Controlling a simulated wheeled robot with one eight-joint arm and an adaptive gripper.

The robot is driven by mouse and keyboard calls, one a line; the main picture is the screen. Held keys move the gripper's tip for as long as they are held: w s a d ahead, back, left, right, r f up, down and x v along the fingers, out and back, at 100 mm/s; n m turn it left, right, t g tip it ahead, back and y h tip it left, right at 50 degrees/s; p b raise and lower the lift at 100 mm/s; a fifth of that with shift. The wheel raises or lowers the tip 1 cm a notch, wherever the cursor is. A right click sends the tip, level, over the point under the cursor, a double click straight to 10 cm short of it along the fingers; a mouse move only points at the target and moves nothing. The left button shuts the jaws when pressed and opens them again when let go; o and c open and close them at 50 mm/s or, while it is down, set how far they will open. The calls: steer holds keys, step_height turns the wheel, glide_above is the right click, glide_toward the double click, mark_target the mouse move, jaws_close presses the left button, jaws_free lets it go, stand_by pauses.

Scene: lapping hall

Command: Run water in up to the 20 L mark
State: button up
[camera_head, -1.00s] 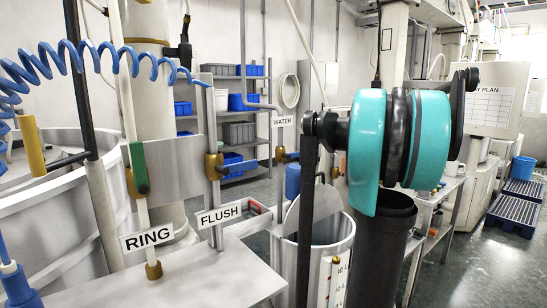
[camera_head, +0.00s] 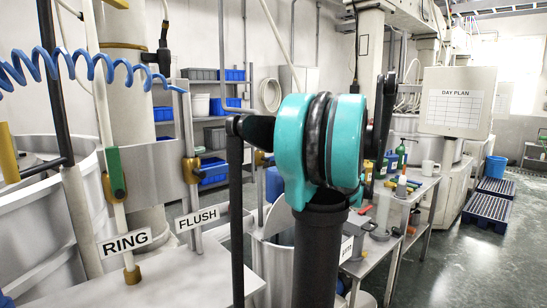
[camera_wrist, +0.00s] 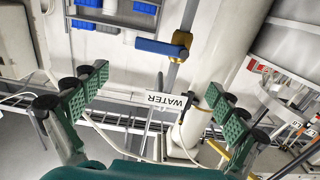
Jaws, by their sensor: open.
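My gripper (camera_wrist: 156,88) is open and empty in the wrist view, with a green ribbed finger on each side. The WATER sign (camera_wrist: 163,100) shows between the fingers, beyond them. A valve with a blue lever (camera_wrist: 158,46) and a brass body (camera_wrist: 181,42) sits on a grey pipe above the sign in that picture, apart from the fingers. In the head view, the pale tank (camera_head: 272,262) stands partly behind my arm. Its water level and the 20 L mark cannot be read. My arm hides the gripper and the WATER sign there.
The RING (camera_head: 124,242) and FLUSH (camera_head: 197,218) signs stand at the left, by a green-handled valve (camera_head: 115,172) and a coiled blue hose (camera_head: 85,62). A bench (camera_head: 412,188) with bottles and tools is at the right.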

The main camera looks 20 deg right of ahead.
steer(key=x, duration=1)
steer(key=shift+w+a, duration=0.1)
steer(key=shift+w, duration=0.3)
